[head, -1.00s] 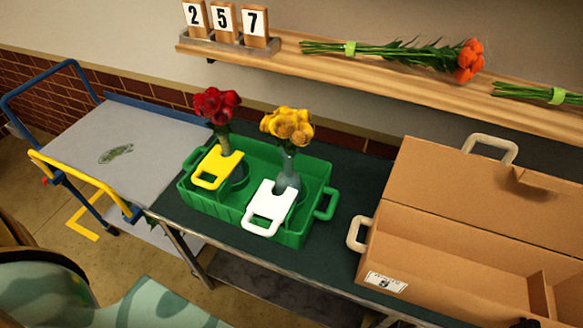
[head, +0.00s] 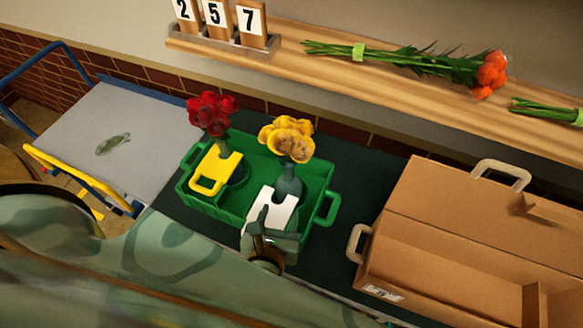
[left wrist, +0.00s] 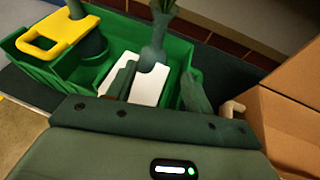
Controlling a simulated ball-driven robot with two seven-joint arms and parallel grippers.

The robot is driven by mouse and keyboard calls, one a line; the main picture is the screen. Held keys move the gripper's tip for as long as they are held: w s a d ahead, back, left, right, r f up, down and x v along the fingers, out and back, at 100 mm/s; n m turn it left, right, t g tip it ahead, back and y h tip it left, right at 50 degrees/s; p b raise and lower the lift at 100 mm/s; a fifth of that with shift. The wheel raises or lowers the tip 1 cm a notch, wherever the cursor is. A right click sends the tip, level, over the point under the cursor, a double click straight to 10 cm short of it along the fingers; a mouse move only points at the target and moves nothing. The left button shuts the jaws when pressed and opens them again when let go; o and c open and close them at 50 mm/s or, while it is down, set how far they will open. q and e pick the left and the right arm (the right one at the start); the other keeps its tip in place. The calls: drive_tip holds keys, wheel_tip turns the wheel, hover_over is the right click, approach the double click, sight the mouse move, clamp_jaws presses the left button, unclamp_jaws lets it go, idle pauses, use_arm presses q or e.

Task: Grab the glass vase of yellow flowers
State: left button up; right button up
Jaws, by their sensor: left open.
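The glass vase (head: 290,184) of yellow flowers (head: 287,138) stands upright in the right part of the green crate (head: 325,222). A white handled plate (head: 281,206) sits at the vase's near side, partly hidden by my left gripper. My left gripper (head: 272,224) is open and empty at the crate's near side, just in front of the vase. In the left wrist view, the vase neck (left wrist: 153,55) rises beyond the white plate (left wrist: 150,85), between the directions of my two fingers (left wrist: 158,88); the blooms are out of that view. My right gripper is not seen.
Red flowers (head: 211,112) stand in the crate's left part behind a yellow handled plate (head: 214,172). A cardboard box (head: 440,210) stands to the right. A shelf (head: 400,87) with orange flowers (head: 489,72) runs behind. A grey cart (head: 100,125) is left.

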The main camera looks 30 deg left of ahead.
use_arm(q)
drive_tip(key=b, duration=0.1)
approach(288, 175)
drive_tip(key=shift+w+d+f, duration=0.15)
drive_tip(key=shift+d+f, duration=0.1)
drive_tip(key=shift+f, duration=0.5)
drive_tip(key=b+x, duration=0.1)
drive_tip(key=x, duration=0.4)
drive_tip(key=shift+b, duration=0.3)
drive_tip(key=shift+w+a, duration=0.2)
drive_tip(key=shift+w, duration=0.3)
drive_tip(key=x, duration=0.1)
drive_tip(key=b+x, duration=0.1)
drive_tip(key=x, duration=0.1)
drive_tip(key=b+x, duration=0.1)
drive_tip(key=x, duration=0.1)
drive_tip(key=shift+a+r, duration=0.25)
drive_tip(key=shift+s+r, duration=0.1)
drive_tip(key=shift+c, duration=0.6)
clamp_jaws()
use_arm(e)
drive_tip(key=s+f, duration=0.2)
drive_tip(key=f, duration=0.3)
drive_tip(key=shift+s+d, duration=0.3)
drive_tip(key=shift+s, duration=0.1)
